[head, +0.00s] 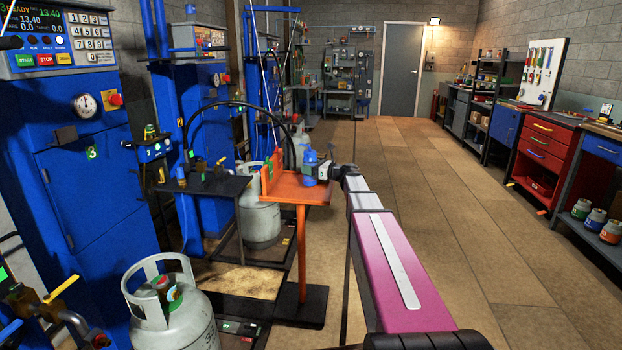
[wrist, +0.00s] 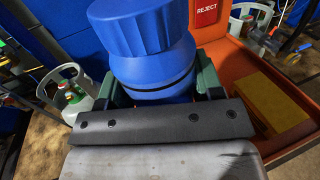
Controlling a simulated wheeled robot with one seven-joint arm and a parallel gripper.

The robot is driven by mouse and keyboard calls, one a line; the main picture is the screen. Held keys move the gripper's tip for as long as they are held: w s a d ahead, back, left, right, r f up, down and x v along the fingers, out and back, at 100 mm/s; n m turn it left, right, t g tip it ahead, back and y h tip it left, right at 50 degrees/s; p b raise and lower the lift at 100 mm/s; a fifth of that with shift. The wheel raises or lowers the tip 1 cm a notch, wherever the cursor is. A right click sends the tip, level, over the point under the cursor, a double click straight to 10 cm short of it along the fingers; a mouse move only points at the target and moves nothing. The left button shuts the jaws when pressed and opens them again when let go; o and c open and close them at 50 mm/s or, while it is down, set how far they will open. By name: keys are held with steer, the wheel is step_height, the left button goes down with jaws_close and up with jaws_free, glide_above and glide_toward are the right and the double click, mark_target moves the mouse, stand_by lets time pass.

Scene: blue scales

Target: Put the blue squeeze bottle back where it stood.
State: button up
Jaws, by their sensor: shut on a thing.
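The blue squeeze bottle (head: 310,158) is at the orange stand in the head view, with its blue cap upward. In the wrist view the bottle (wrist: 148,45) fills the upper middle, and its lower part is hidden behind my gripper. My gripper (head: 322,172) reaches it from the right in the head view. In the wrist view its dark green fingers are shut on the bottle from both sides. The orange tray (head: 318,195) is directly below or beside the bottle. I cannot tell whether the bottle's base touches it.
A red REJECT sign (wrist: 206,12) stands at the tray's back, and a yellow block (wrist: 275,98) lies on the tray. A grey gas cylinder (head: 259,222) stands behind the orange post. A dark side table (head: 215,187) is left of the tray. Open floor (head: 440,215) lies to the right.

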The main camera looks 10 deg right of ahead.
steer(key=shift+w+d+f, duration=0.1)
steer(key=shift+d+f, duration=0.15)
steer(key=shift+f, duration=1.9)
steer(key=shift+f, duration=0.1)
steer(key=o, duration=1.1)
steer(key=shift+d, duration=0.1)
steer(key=v, duration=1.1)
steer(key=shift+s+d, duration=0.25)
steer(key=shift+s, duration=0.05)
